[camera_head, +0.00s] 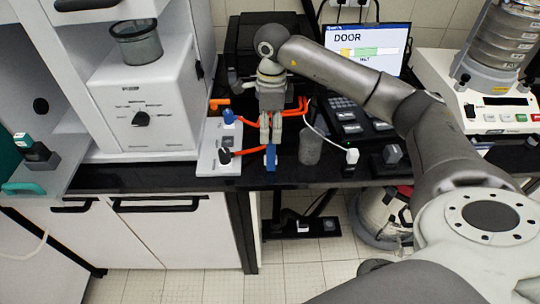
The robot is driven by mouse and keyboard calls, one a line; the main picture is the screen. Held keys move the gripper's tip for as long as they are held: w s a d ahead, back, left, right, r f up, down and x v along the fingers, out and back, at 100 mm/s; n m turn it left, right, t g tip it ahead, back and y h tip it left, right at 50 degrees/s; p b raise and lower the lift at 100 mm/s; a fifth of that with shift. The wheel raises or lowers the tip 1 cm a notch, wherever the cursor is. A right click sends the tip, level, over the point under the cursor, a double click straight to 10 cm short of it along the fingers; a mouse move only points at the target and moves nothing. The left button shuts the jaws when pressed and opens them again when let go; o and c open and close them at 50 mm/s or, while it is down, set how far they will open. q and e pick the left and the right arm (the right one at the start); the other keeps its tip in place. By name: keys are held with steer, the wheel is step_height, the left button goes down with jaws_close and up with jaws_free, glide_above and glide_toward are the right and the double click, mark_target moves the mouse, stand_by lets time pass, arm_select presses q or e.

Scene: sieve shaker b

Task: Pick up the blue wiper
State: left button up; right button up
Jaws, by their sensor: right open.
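A small blue piece (270,157), which looks like the blue wiper, stands near the front edge of the black bench. My right gripper (270,134) points down just behind and above it, fingers open; I cannot tell whether they touch it. My right arm reaches in from the right and hides part of the bench behind the gripper. A second blue part, a knob (229,116), sits on the white panel (208,140) to the left. My left gripper is not in view.
Orange tubing (250,151) lies around the gripper, running to the white panel. A grey cylinder (310,147) and a white-capped item (351,157) stand to the right. A white machine (147,105) is at left, a monitor (366,47) behind, and a sieve shaker (490,110) at right.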

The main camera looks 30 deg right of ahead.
mark_target(271, 154)
steer(key=shift+d+f, duration=0.15)
steer(key=shift+d, duration=0.25)
step_height(271, 154, down, 5)
steer(key=shift+a+f+p, duration=0.1)
steer(key=shift+p, duration=0.85)
steer(key=shift+s+f+p, duration=0.1)
steer(key=shift+f+p, duration=0.15)
steer(key=shift+p, duration=0.05)
steer(key=f, duration=0.1)
steer(key=f+p, duration=0.2)
steer(key=shift+s+a+f, duration=0.1)
steer(key=shift+a+f, duration=0.1)
steer(key=shift+a, duration=0.05)
steer(key=shift+f, duration=0.65)
jaws_close()
steer(key=shift+r, duration=0.15)
